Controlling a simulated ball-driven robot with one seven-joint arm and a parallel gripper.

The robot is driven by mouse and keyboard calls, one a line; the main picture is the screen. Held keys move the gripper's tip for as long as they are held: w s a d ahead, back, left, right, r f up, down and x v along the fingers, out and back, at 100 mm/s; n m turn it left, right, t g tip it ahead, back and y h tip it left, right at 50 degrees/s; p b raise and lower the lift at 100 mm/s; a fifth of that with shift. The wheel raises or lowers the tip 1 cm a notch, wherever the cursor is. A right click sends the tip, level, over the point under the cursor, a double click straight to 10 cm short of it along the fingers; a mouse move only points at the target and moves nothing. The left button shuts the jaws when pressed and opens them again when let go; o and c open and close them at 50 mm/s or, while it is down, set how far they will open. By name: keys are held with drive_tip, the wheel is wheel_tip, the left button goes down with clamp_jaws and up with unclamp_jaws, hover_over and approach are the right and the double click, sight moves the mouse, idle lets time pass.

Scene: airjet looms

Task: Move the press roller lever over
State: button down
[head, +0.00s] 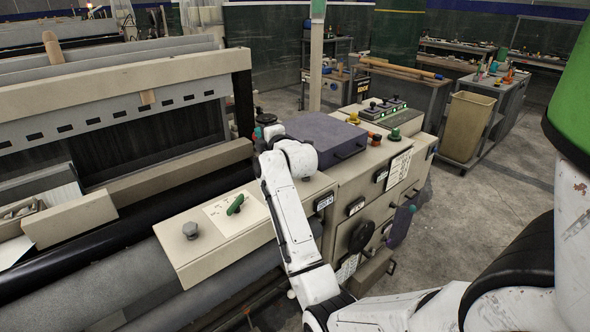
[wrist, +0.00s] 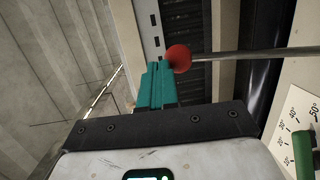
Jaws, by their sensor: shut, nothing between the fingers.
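A lever with a red ball knob (wrist: 179,57) on a straight grey rod (wrist: 245,55) shows in the wrist view. The rod runs from the knob to the right edge. My gripper (wrist: 157,72) has its teal fingers shut together with nothing between them. The knob is just right of the fingertips; I cannot tell whether they touch. In the head view my gripper (head: 259,136) is at the far side of the beige loom cover, mostly hidden by my white wrist, and the lever is not clear there.
A green pointer handle (head: 235,204) sits on a pale plate on the beige cover, beside a grey knob (head: 190,230). Its degree scale (wrist: 297,118) shows in the wrist view. A purple-grey box lid (head: 315,138) lies right of my wrist. Open floor is at the right.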

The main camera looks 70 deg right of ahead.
drive_tip(key=shift+w+d+f+g+y+p, duration=0.15)
drive_tip(key=shift+w+d+g+y, duration=0.2)
drive_tip(key=shift+w, duration=0.3)
drive_tip(key=shift+w+d+f+g+y+p, duration=0.15)
drive_tip(key=shift+w+d+g+y, duration=0.1)
drive_tip(key=shift+w+d, duration=0.3)
drive_tip(key=shift+w+a, duration=0.1)
